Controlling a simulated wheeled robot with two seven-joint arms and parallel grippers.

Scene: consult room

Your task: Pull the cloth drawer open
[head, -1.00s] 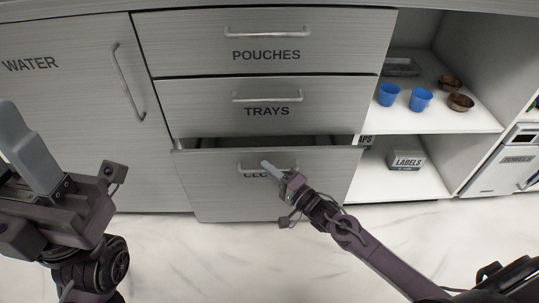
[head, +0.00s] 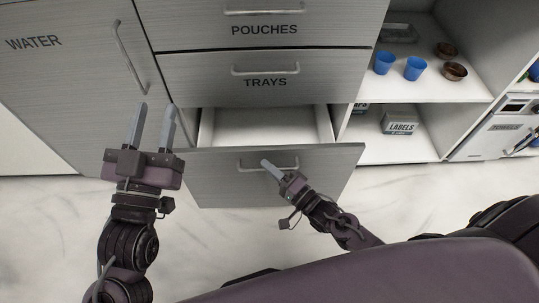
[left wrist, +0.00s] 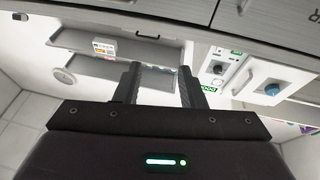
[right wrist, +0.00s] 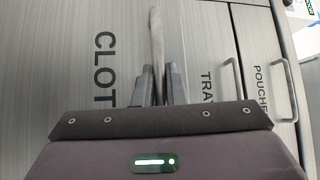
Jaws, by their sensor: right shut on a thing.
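The cloth drawer (head: 325,172) is the lowest of three and stands open, with its pale, empty-looking inside (head: 265,126) showing behind the front. Its bar handle (head: 288,165) is at the front's upper middle; in the right wrist view the handle (right wrist: 157,35) runs between my fingers beside the drawer's label, partly cut off. My right gripper (head: 268,166) is shut on this handle. My left gripper (head: 155,112) is open and empty, raised left of the drawer, in front of the WATER door; its two fingers (left wrist: 160,85) are apart in the left wrist view.
The TRAYS drawer (head: 330,75) and POUCHES drawer (head: 330,35) above are shut. The WATER door (head: 60,80) is shut. Right are open shelves with blue cups (head: 415,68), brown bowls (head: 455,71) and a LABELS box (head: 400,122). Marble floor in front is clear.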

